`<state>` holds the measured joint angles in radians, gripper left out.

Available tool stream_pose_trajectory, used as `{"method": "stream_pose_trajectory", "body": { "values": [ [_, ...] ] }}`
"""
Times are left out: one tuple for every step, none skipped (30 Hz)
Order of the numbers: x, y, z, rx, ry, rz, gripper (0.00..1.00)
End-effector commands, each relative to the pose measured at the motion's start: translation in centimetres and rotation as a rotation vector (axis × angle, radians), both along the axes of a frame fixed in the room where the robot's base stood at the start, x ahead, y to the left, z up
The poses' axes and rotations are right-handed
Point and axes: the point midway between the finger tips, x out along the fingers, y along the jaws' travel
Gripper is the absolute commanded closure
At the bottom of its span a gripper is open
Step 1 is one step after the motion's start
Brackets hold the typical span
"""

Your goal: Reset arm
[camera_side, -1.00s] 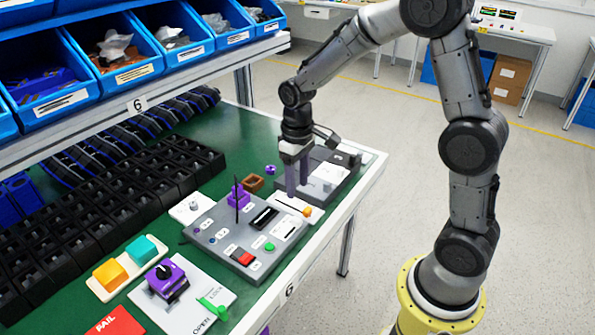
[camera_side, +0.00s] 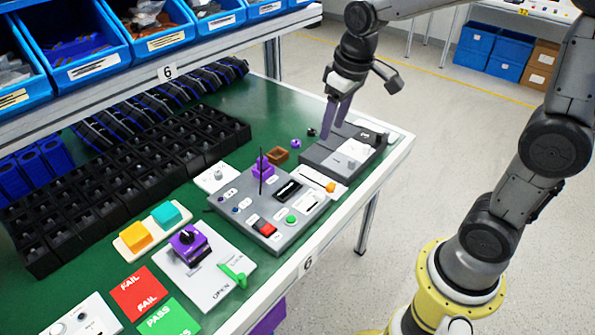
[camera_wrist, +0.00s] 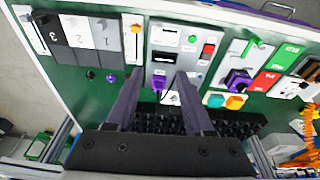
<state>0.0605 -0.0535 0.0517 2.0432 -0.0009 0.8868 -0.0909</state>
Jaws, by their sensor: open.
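My gripper (camera_side: 333,122) is raised in the air above the far end of the green table, its two purple fingers apart with nothing between them. The wrist view also shows the gripper (camera_wrist: 158,78) open. The rotary switch (camera_side: 189,241), a purple block with a black knob, sits on a white plate (camera_side: 212,288) at the near end, well away from the gripper. It also shows in the wrist view (camera_wrist: 237,80), right of the fingers. A green lever (camera_side: 235,274) beside it stands near the words OPEN and LOCK.
A grey control panel (camera_side: 240,212) with red and green buttons lies mid-table. A grey block with white plates (camera_side: 350,155) is below the gripper. Orange and teal buttons (camera_side: 135,236) sit near the switch. Black bins and a blue-bin shelf line the back.

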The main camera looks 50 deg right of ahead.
Motion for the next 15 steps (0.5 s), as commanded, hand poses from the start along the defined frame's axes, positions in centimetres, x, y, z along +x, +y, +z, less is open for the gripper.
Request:
{"method": "stream_pose_trajectory", "body": {
  "values": [
    [-1.4,0.4,1.5,-0.002,-0.045,0.005,0.47],
    [-2.2,0.5,2.2,-0.002,-0.067,0.008,0.47],
    [-3.4,0.7,3.0,-0.003,-0.095,0.01,0.47],
    [-4.3,0.9,3.5,-0.003,-0.115,0.01,0.47],
    [-5.2,1.0,4.0,-0.003,-0.136,0.011,0.47],
    [-6.4,1.2,4.5,-0.003,-0.162,0.013,0.47],
    [-7.3,1.3,4.8,-0.002,-0.181,0.013,0.47],
    [-8.3,1.4,5.1,-0.001,-0.199,0.014,0.47],
    [-9.5,1.6,5.3,0.0,-0.222,0.013,0.47],
    [-10.4,1.7,5.4,0.002,-0.239,0.013,0.47],
    [-11.3,1.8,5.4,0.004,-0.254,0.012,0.47],
    [-12.3,1.8,5.3,0.006,-0.271,0.011,0.47],
    [-13.1,1.9,5.2,0.007,-0.282,0.01,0.47],
    [-13.8,1.9,5.1,0.009,-0.293,0.009,0.47],
    [-14.6,2.0,4.8,0.011,-0.303,0.006,0.47]
  ]
}}
